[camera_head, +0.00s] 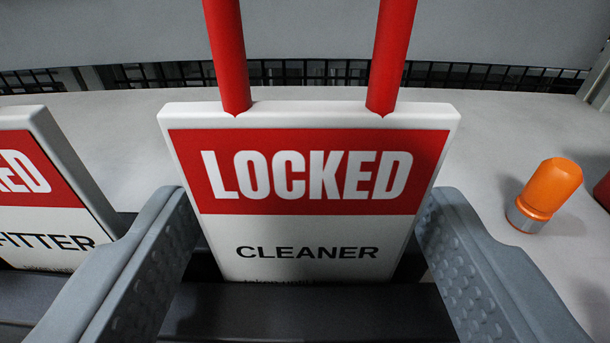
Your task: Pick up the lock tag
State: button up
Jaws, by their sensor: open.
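A white lock tag (305,235) stands upright in the middle of the view. It has a red band reading "LOCKED" and the word "CLEANER" below. Two red bars rise from its top edge and run out of the picture. My gripper (312,225) is open, with one grey finger at the left side of the tag and one at the right. The fingers look very near the tag's side edges; I cannot tell if either touches. The tag's lower part is hidden in a dark holder (305,310).
A second tag (45,190), reading "FITTER", stands at the left, close to my left finger. A red object (602,190) is cut off at the right edge. A dark grid runs behind.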

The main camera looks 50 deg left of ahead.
aim_at(308, 241)
jog(key=x, duration=0.3)
jog(key=shift+w+a+f, duration=0.1)
jog(key=shift+w+a, duration=0.1)
jog(key=shift+c, duration=0.4)
jog(key=c, duration=0.7)
jog(key=shift+o, duration=0.2)
